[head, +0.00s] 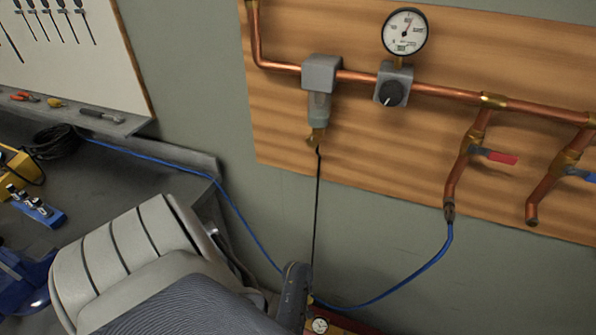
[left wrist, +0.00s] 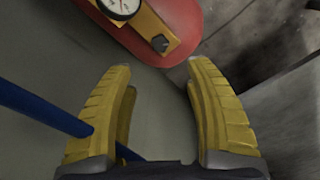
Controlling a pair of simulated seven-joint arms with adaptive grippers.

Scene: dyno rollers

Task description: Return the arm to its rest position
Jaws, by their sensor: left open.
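My left arm (head: 128,248) comes in from the lower left of the head view, with a pale ribbed casing over a dark grey part. It reaches low beside the wall, and its gripper cannot be made out there. In the left wrist view my left gripper (left wrist: 158,68) is open, its two yellow ribbed fingers spread with nothing between them. A blue hose (left wrist: 40,107) runs up to the left finger and partly behind it; whether it touches cannot be told. My right gripper is in neither view.
A red tank (left wrist: 185,22) with a gauge (left wrist: 120,5) lies beyond the fingertips. The workbench (head: 130,175) is at left, with a blue tool stand (head: 38,208). Copper pipes (head: 440,93) run across a wooden board (head: 300,20). The blue hose (head: 400,280) hangs from a valve to the bench.

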